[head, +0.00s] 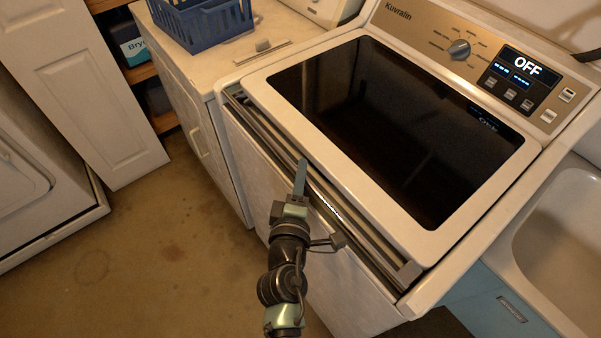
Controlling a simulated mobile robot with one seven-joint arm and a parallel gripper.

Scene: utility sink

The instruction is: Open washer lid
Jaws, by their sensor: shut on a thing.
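The top-load washer (455,275) stands at the centre right. Its lid (420,238) has a white frame around a dark glass panel (395,120). A long metallic bar (409,271) runs along the lid's front edge, above a dark gap; I cannot tell how far the lid is raised, if at all. My gripper (301,172) is at the middle of this front edge, reaching up from below. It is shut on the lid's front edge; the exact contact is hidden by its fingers.
The control panel (480,60) behind the lid reads OFF. A white cabinet (180,75) with a blue basket (205,22) stands to the left. A sink (570,225) adjoins on the right. A white panel door (85,90) is at far left. Brown floor (150,260) is clear in front.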

